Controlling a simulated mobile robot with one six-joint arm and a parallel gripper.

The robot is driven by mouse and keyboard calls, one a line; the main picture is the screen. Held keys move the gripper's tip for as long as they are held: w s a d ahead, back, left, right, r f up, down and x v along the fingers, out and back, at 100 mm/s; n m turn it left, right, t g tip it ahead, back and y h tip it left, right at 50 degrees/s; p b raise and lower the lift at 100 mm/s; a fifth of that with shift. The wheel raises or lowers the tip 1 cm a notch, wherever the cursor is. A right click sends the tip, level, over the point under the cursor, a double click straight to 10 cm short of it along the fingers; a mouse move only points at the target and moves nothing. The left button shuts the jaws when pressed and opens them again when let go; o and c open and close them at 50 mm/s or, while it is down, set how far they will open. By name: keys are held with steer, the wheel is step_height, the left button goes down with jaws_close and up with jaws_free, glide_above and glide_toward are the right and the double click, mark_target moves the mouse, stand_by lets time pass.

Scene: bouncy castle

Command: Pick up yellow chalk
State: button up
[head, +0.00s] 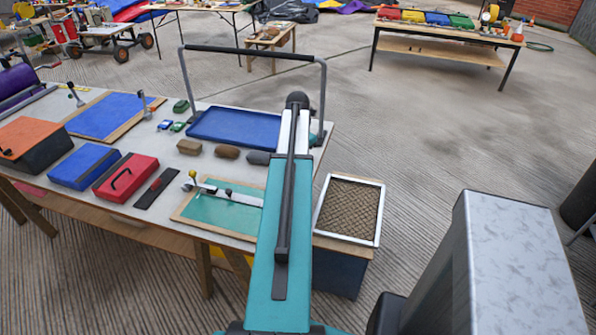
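I cannot make out a yellow chalk for certain. A small yellow knob-like spot (192,174) shows at the left end of a white bar with dark fittings, over the green board (205,211) on the near table (178,222). It is too small to tell what it is. My teal arm rises through the middle of the view and covers part of the table's right side. I cannot see my gripper's fingers.
The table holds a blue tray (235,127), a red case (126,176), a blue case (84,166), an orange-topped box (33,138) and several brown lumps. A framed mesh panel (349,209) lies right of my arm. Another table (440,50) stands far off. Open floor lies between.

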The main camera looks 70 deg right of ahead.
stand_by(0.3)
jaws_close()
steer(key=shift+r, duration=0.2)
steer(key=shift+r+b, duration=1.05)
steer(key=shift+r, duration=3.8)
steer(key=shift+w+a, duration=0.1)
steer(key=shift+w, duration=0.05)
